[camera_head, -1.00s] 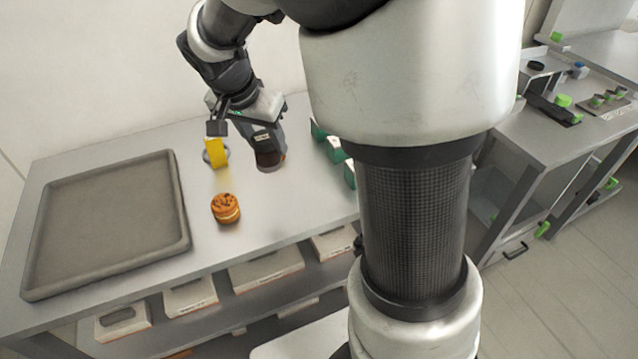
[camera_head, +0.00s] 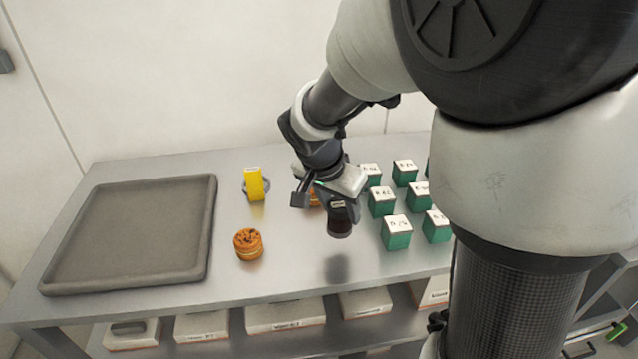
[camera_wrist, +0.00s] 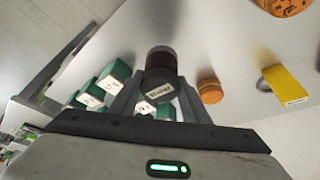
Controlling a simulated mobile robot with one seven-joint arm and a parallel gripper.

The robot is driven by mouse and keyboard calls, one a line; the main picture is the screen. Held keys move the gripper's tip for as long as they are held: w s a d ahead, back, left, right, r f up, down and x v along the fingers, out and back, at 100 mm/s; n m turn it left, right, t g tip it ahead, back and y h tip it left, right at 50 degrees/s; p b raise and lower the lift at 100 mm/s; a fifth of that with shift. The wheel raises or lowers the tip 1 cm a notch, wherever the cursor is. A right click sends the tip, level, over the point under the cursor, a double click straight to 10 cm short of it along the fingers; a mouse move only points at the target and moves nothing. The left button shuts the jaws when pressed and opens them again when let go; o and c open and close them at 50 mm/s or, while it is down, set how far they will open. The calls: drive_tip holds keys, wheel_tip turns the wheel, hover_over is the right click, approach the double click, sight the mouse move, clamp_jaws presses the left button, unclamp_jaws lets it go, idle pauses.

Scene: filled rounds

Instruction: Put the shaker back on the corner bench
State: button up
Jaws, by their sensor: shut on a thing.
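My gripper (camera_head: 340,206) is shut on the shaker (camera_head: 341,226), a small dark cylinder. I hold it above the front half of the grey bench (camera_head: 290,262), with a dark reflection below it. In the wrist view the shaker (camera_wrist: 162,60) sticks out past the fingers of my gripper (camera_wrist: 158,92), and a pale label shows on it. I cannot tell which bench is the corner bench; a part of another bench shows at the right behind my arm.
A grey tray (camera_head: 210,250) fills the bench's left side. Several green boxes (camera_head: 396,232) stand right of the shaker. White boxes (camera_head: 285,315) lie on the lower shelf.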

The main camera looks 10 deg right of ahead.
sight(340, 226)
drive_tip(key=shift+f+b, duration=0.4)
drive_tip(key=shift+f, duration=2.25)
drive_tip(key=shift+f, duration=0.2)
drive_tip(key=o, duration=1.1)
drive_tip(key=shift+r, duration=0.1)
